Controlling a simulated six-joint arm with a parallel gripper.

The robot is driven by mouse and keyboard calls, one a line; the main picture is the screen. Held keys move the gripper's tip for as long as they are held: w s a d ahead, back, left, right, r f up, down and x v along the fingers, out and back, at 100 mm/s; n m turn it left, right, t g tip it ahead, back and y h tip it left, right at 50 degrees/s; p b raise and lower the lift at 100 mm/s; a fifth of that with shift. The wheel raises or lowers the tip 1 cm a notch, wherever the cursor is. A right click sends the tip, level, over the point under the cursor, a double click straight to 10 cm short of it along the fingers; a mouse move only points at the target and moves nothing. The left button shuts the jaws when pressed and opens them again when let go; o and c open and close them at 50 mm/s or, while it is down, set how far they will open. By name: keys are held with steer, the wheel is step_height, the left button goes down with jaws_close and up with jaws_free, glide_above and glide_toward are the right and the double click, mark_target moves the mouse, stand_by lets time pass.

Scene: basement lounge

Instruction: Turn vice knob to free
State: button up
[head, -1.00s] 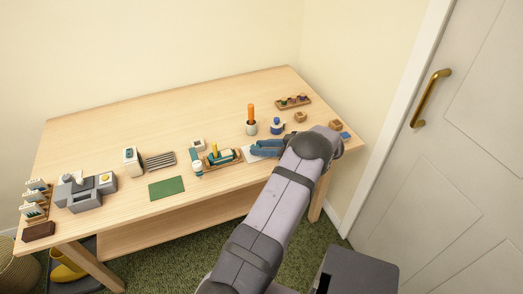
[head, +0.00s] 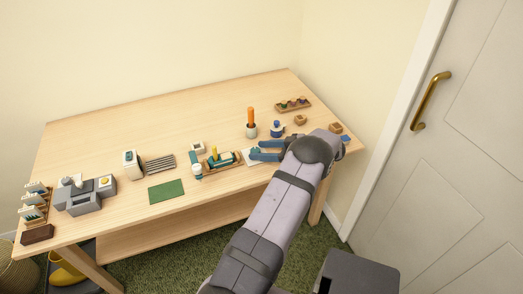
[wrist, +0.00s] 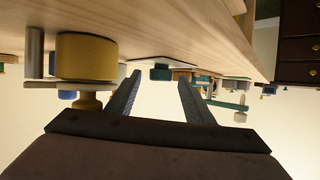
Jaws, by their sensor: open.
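No part is clearly recognisable as the vice knob. A grey block-shaped device (head: 84,203) with a yellow round part (head: 103,182) stands at the table's left end. A teal, yellow and wooden device (head: 221,159) sits near the front edge, left of my gripper. My gripper (head: 264,149) has its two blue fingers apart and nothing between them, over or beside a white sheet (head: 251,158). In the wrist view my gripper (wrist: 160,88) is open, with a dark teal part (wrist: 160,74) beyond the gap. A large yellow cylinder (wrist: 87,56) is to the left there.
An orange-handled tool in a holder (head: 251,122) and a blue bottle-like item (head: 277,129) stand behind my gripper. A wooden tray (head: 294,105) is at the back right. A green mat (head: 166,190) lies near the front edge. The table's back left is clear.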

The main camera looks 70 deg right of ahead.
steer(key=shift+b+v, duration=0.55)
steer(key=shift+v, duration=3)
steer(key=shift+w, duration=0.1)
steer(key=w+a+r+m+t+h+p, duration=0.25)
steer(key=w+a+r+p, duration=0.2)
steer(key=r, duration=0.55)
steer(key=f+m+g+h, duration=0.1)
steer(key=f, duration=0.2)
steer(key=s+f+m+g+h, duration=0.1)
steer(key=f+m+g+h, duration=0.1)
steer(key=f, duration=0.1)
steer(key=s+a+f+m+g+h, duration=0.1)
steer(key=f+m+g+h, duration=0.1)
steer(key=f, duration=0.1)
steer(key=shift+f+m+h+p, duration=0.15)
steer(key=shift+m+h+p, duration=0.1)
steer(key=shift+p, duration=0.05)
steer(key=shift+s+d+f, duration=0.15)
steer(key=shift+d+f, duration=0.05)
steer(key=shift+f, duration=0.05)
steer(key=shift+f+n, duration=0.15)
steer(key=shift+n, duration=0.65)
